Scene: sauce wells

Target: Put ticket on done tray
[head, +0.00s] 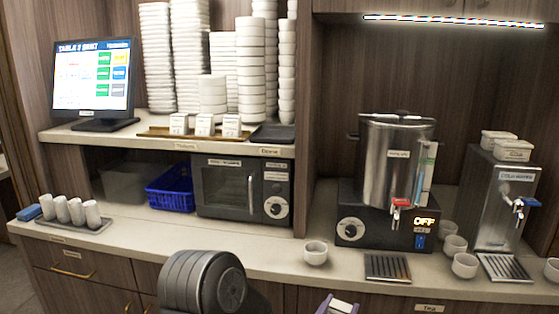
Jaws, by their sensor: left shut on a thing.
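Three white ticket blocks (204,125) stand in a row on a wooden tray (155,132) on the upper shelf. The done tray (273,135) is a dark, empty tray to their right, above a label that seems to read Done. My left gripper (339,306) shows at the bottom edge, in front of the counter and well below the shelf. Its purple fingers are shut on a small white block that looks like a ticket (341,306); most of the gripper is cut off by the frame. My right gripper is out of view.
Tall stacks of white bowls (250,70) stand behind the trays, and a screen (93,78) is at left. A microwave (243,188) and blue basket (170,189) sit under the shelf. A hot water urn (395,160) and white cup (316,252) are on the counter at right.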

